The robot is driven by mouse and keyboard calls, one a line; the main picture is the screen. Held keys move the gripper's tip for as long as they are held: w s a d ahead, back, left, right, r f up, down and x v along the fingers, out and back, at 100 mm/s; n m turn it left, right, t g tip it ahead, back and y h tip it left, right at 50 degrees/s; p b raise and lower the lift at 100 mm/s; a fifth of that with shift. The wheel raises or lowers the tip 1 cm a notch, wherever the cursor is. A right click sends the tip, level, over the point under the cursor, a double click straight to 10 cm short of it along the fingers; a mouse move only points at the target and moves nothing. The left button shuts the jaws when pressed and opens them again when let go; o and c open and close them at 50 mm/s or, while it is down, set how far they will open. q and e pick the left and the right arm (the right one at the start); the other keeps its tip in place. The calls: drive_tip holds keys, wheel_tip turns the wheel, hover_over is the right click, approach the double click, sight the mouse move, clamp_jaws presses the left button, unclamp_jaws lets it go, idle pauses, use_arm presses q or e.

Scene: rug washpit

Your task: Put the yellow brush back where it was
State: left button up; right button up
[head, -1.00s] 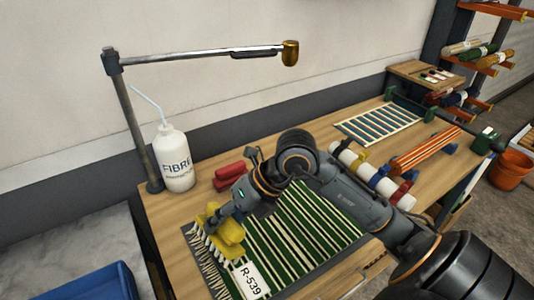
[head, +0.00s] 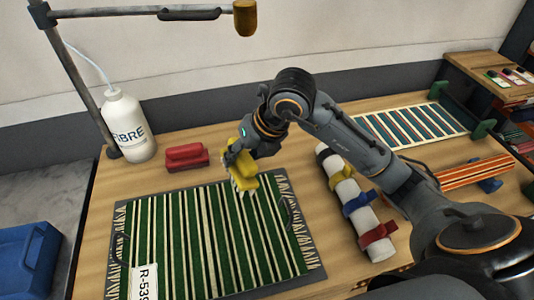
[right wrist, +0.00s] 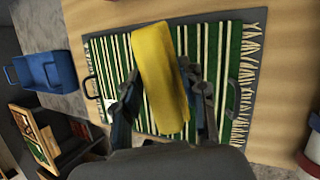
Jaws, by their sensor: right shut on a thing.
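The yellow brush (head: 246,180) is between the fingers of my right gripper (head: 234,163), with pale bristles on its underside. In the head view it is at the back right edge of the green and cream striped rug (head: 195,243). In the right wrist view the brush (right wrist: 161,75) fills the middle, between the two fingers (right wrist: 163,100), with the rug (right wrist: 232,60) behind it. Whether the bristles touch anything is hard to tell. My left gripper is not in view.
A red brush-like block (head: 186,157) lies behind the rug, next to the white FIBRE bottle (head: 129,127). A lamp arm (head: 150,13) hangs above. A white roll with coloured straps (head: 352,200) lies to the right. Bare tabletop (head: 215,148) shows between the red block and brush.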

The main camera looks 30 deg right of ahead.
sight(232, 140)
drive_tip(key=w+h+b, duration=0.1)
drive_tip(key=w, duration=0.2)
drive_tip(key=w+m+h+b, duration=0.1)
drive_tip(key=w+h+b, duration=0.1)
drive_tip(key=w, duration=0.1)
drive_tip(key=shift+w+d+f+h+b, duration=0.15)
drive_tip(key=shift+f+h+b, duration=0.05)
drive_tip(key=shift+h+b, duration=0.1)
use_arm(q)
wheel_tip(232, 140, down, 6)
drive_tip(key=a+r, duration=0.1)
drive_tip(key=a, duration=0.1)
use_arm(e)
drive_tip(key=shift+m+g+h, duration=0.3)
drive_tip(key=shift+m+h, duration=0.1)
drive_tip(key=w+d+f+p, duration=0.1)
drive_tip(key=w+d+f, duration=0.2)
drive_tip(key=d, duration=0.1)
drive_tip(key=w+d+f+p, duration=0.2)
drive_tip(key=w+d+f, duration=0.1)
drive_tip(key=d+f, duration=0.1)
drive_tip(key=w+d+f+p, duration=0.2)
drive_tip(key=w+d+f, duration=0.1)
drive_tip(key=d+f, duration=0.1)
drive_tip(key=shift+d+f, duration=0.2)
drive_tip(key=shift+w+f, duration=0.1)
drive_tip(key=shift+f, duration=0.2)
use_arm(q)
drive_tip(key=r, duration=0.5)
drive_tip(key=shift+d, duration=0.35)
